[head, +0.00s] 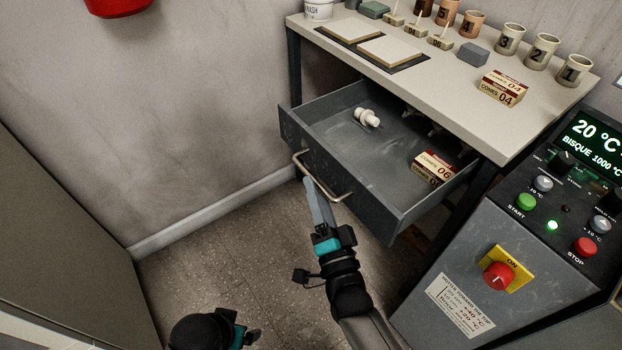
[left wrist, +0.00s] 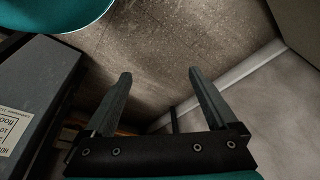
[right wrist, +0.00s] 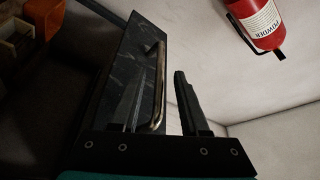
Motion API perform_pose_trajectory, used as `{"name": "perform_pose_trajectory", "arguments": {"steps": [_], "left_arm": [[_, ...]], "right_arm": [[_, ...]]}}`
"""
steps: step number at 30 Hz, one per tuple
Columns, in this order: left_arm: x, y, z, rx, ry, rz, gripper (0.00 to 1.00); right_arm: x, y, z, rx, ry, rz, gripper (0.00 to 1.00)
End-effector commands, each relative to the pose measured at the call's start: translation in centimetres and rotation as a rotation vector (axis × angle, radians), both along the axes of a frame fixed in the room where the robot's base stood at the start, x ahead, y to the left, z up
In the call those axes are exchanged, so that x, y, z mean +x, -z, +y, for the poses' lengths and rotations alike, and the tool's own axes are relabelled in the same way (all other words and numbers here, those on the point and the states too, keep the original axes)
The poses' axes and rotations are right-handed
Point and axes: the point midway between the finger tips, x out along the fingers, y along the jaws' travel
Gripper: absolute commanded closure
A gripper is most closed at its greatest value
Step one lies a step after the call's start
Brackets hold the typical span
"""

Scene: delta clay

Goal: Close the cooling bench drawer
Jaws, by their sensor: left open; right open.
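The grey drawer (head: 345,178) of the cooling bench (head: 470,105) is pulled well out. Its bar handle (head: 322,183) is on the front panel.
Cups, tiles and a cone box (head: 503,87) stand on the bench top. A control cabinet (head: 490,260) with a red switch is close on the right. A red extinguisher (right wrist: 262,22) hangs on the wall. The floor (head: 225,235) left of the drawer is clear.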

Motion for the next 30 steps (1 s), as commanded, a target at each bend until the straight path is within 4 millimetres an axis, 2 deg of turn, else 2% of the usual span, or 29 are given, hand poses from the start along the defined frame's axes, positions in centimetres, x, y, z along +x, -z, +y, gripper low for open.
{"name": "perform_pose_trajectory", "arguments": {"steps": [3,7,20,30], "left_arm": [[0.4,-0.9,0.0,-0.002,-0.001,-0.016,0.08],[0.7,-1.7,-0.1,-0.003,-0.001,-0.028,0.08],[0.8,-2.3,-0.1,-0.005,-0.002,-0.034,0.08],[0.8,-2.3,-0.1,-0.005,-0.001,-0.035,0.08]], "right_arm": [[1.8,-0.3,0.6,0.0,0.0,-0.001,0.55],[3.0,-0.5,0.9,-0.001,0.001,0.001,0.55],[3.7,-0.8,1.1,-0.002,0.0,0.002,0.55],[3.7,-0.7,1.1,-0.002,0.0,0.002,0.92]]}}
